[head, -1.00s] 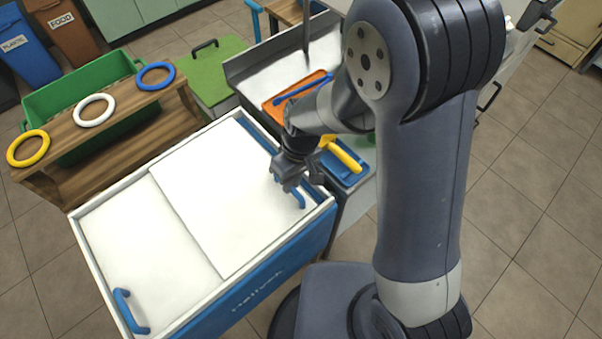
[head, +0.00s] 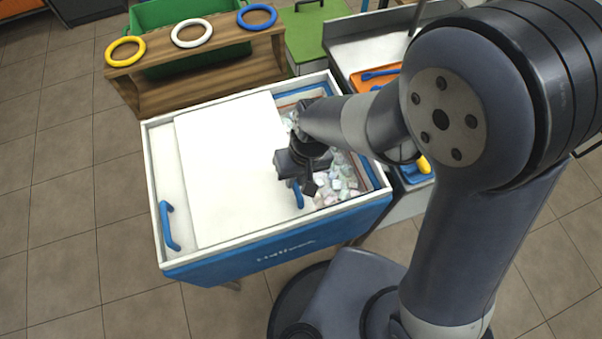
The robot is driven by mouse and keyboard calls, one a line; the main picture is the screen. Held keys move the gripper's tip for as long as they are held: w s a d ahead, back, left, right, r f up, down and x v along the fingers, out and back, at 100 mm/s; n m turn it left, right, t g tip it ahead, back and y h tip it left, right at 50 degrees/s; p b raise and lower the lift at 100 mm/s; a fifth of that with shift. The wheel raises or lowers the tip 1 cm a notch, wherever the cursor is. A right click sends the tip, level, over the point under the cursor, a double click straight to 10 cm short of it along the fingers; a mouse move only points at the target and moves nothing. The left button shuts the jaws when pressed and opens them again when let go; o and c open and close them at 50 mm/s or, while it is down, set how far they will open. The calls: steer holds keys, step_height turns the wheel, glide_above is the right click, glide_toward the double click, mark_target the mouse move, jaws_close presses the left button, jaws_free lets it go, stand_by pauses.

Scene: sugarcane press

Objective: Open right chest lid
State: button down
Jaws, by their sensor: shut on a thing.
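The chest (head: 273,251) is a blue box with a white rim, standing in front of me. Its right lid (head: 228,165) is a white sliding panel and now lies over much of the left lid (head: 171,172). The right lid's blue handle (head: 297,195) is at my gripper (head: 300,185), which is shut on it. Part of the handle is hidden by the gripper. The right part of the chest is uncovered, and pale cubes like ice (head: 338,185) show inside. The left lid's blue handle (head: 169,226) is at the far left.
A wooden rack (head: 201,72) with yellow, white and blue rings stands behind the chest, with a green bin (head: 170,12) behind it. A metal counter (head: 372,52) with an orange tray (head: 377,76) is at the right. Tiled floor is clear at left.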

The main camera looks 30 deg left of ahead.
steer(key=c, duration=1.4)
jaws_free()
step_height(320, 180, up, 11)
steer(key=w+d, duration=0.1)
steer(key=shift+w+d+f, duration=0.15)
steer(key=shift+w+d, duration=0.05)
steer(key=shift+w, duration=0.15)
steer(key=f, duration=0.3)
steer(key=s+a+f, duration=0.1)
steer(key=f, duration=0.6)
steer(key=shift+s+a+f, duration=0.15)
steer(key=shift+s+f, duration=0.1)
steer(key=shift+s, duration=0.05)
steer(key=shift+f, duration=0.1)
steer(key=shift+w+d, duration=0.2)
steer(key=shift+w, duration=0.05)
